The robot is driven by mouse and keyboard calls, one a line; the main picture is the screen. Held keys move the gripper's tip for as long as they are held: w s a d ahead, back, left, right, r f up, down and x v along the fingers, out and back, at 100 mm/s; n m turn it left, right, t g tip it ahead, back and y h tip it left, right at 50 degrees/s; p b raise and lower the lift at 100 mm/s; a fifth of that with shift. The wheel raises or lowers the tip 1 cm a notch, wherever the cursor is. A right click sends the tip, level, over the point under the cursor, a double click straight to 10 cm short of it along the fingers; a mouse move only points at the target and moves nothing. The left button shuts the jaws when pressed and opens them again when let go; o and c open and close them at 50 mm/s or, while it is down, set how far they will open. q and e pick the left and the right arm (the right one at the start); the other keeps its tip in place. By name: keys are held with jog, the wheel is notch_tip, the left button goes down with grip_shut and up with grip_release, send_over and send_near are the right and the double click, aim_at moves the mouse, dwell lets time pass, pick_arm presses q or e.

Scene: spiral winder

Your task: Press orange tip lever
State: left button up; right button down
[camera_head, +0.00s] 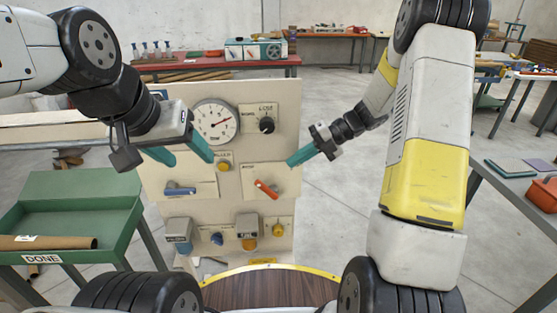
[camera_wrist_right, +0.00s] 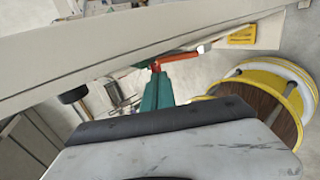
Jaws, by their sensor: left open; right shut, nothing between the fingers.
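The orange tip lever (camera_head: 266,188) sits on the beige panel (camera_head: 285,115), tilted down to the right under a small label. My right gripper (camera_head: 291,162) is shut and empty, its teal fingers pointing at the panel just above and right of the lever. In the right wrist view the orange lever (camera_wrist_right: 180,58) lies right at the fingertips (camera_wrist_right: 156,68); I cannot tell whether they touch. My left gripper (camera_head: 192,162) is open and empty in front of the panel's upper left, above the blue lever (camera_head: 180,190).
The panel also bears a round gauge (camera_head: 214,121), a black knob (camera_head: 267,125) and a yellow button (camera_head: 223,167). Lower down are several more controls. A green tray (camera_head: 75,190) stands at left. A round wooden top with a yellow rim (camera_head: 270,267) lies below the panel.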

jog(key=shift+v, duration=2.15)
jog(key=shift+a+r, duration=0.1)
